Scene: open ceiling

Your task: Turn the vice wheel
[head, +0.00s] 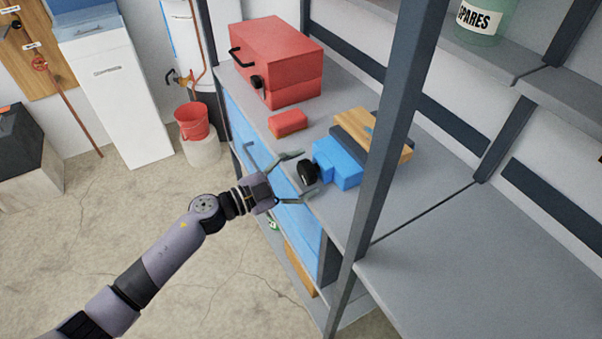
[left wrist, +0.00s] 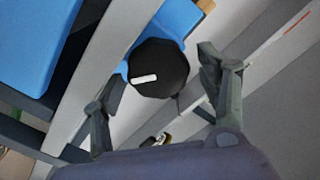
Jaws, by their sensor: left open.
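The blue vice (head: 338,165) sits on the grey shelf near its front edge, with a black round wheel (head: 308,172) facing my left gripper. My left gripper (head: 300,176) is open, with one finger on each side of the wheel and nothing visibly gripped. In the left wrist view the black wheel (left wrist: 158,68) with a white mark lies between and just beyond the two spread fingers (left wrist: 163,100). Whether a finger touches the wheel I cannot tell. Part of the blue vice body (left wrist: 175,20) shows behind the wheel. My right gripper is not in view.
A red brick-like box (head: 287,123) and a red toolbox (head: 280,55) stand farther back on the shelf. A dark upright post (head: 388,130) rises right of the vice. Blue drawer fronts (head: 300,232) lie below the shelf edge.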

